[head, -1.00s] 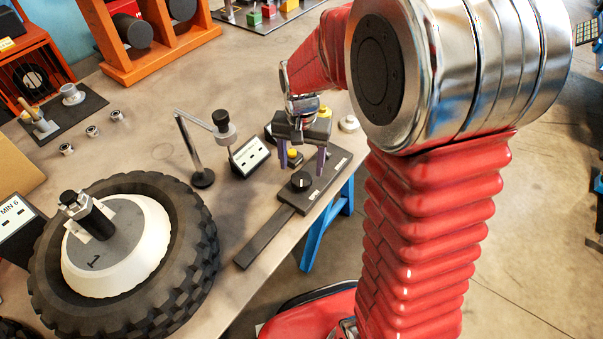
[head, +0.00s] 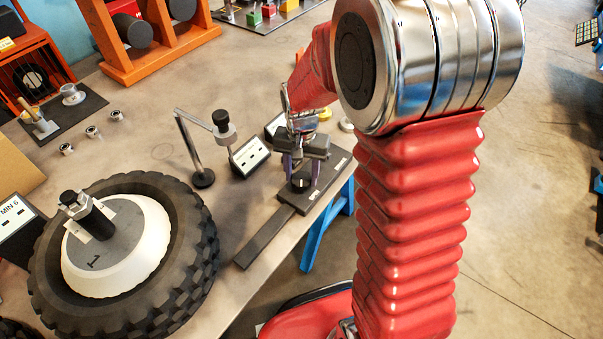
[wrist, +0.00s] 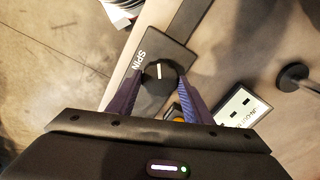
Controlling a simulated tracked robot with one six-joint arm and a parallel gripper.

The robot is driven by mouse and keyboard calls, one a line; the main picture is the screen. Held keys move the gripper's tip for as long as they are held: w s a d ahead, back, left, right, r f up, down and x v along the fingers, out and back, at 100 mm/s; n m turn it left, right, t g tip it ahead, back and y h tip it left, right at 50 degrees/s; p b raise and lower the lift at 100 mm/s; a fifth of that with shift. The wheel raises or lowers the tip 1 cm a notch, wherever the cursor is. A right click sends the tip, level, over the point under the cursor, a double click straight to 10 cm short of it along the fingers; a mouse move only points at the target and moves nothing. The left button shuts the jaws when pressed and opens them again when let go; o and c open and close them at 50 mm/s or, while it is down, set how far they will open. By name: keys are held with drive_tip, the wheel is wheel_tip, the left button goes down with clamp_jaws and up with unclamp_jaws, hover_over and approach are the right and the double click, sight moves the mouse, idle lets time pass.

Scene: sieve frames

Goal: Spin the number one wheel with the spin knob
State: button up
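The number one wheel (head: 195,240) is a black knobbly tyre with a white rim and a grey face marked 1, at the left front of the table in the head view. The spin knob (wrist: 158,76) is a round black knob with a white pointer line, on a dark panel (head: 262,238) lettered SPIN. My gripper (wrist: 158,84) is over the panel, pointing down, with its purple fingers on either side of the knob. The fingers are apart; whether they touch the knob's sides I cannot tell. My gripper hides part of the panel in the head view.
A dial stand (head: 203,178) with a jointed arm stands between the wheel and the panel. A small white-faced display box (head: 250,155) is close behind the panel. Several metal nuts (head: 92,131) lie at the back left. The table's right edge runs beside the panel.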

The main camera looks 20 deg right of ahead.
sight(302, 178)
drive_tip(key=c, duration=0.5)
drive_tip(key=shift+m, duration=0.7)
drive_tip(key=o, duration=1)
drive_tip(key=shift+o, duration=0.2)
drive_tip(key=shift+r, duration=0.1)
wheel_tip(302, 178, up, 14)
drive_tip(key=shift+f, duration=0.25)
